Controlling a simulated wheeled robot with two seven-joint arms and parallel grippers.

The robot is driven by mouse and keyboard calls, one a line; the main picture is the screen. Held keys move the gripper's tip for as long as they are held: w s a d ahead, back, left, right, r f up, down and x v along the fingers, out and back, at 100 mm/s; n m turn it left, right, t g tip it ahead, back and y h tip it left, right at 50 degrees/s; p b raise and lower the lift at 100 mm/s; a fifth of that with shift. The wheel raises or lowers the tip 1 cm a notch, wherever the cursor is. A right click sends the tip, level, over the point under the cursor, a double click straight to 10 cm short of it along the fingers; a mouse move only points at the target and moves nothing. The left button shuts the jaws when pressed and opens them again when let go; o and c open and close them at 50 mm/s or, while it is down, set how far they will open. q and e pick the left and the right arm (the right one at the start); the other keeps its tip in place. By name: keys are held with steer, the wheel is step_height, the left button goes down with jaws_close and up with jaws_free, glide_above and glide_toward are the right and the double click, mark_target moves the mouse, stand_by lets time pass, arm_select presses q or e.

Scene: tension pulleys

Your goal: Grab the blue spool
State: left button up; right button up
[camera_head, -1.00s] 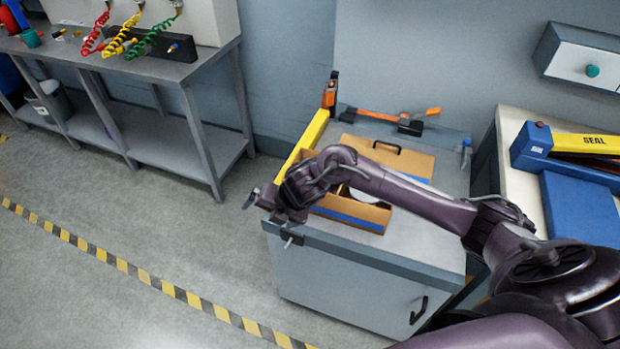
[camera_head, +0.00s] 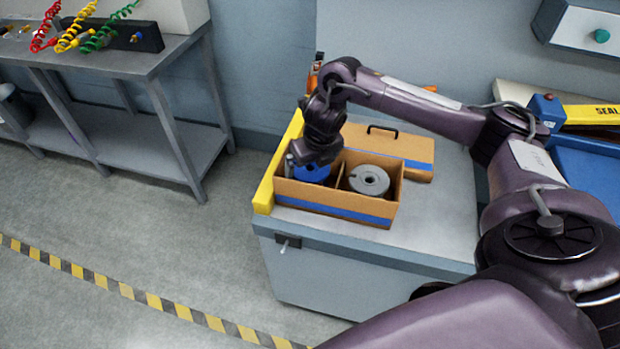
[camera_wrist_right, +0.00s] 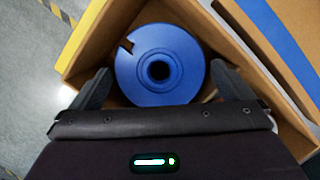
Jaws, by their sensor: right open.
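The blue spool (camera_head: 312,173) sits in the left compartment of an open cardboard box (camera_head: 330,206). In the right wrist view the blue spool (camera_wrist_right: 160,62) lies flat with its dark centre hole facing up. My right gripper (camera_head: 314,160) is over that compartment, partly covering the spool. In the wrist view the right gripper's fingers (camera_wrist_right: 158,88) are open, one on each side of the spool's near edge. I cannot tell whether they touch it. My left gripper is not in view.
A grey spool (camera_head: 369,181) fills the right compartment, past a cardboard divider. A yellow bar (camera_head: 280,165) runs along the box's left side. A closed cardboard box (camera_head: 400,150) with a black handle stands behind. The cabinet top (camera_head: 435,215) is clear at right.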

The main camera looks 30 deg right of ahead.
steer(key=x, duration=0.3)
steer(key=shift+f, duration=0.35)
steer(key=shift+w+f, duration=0.15)
steer(key=shift+f, duration=0.1)
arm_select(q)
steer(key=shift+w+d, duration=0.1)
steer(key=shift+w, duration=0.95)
arm_select(e)
steer(key=shift+c, duration=0.4)
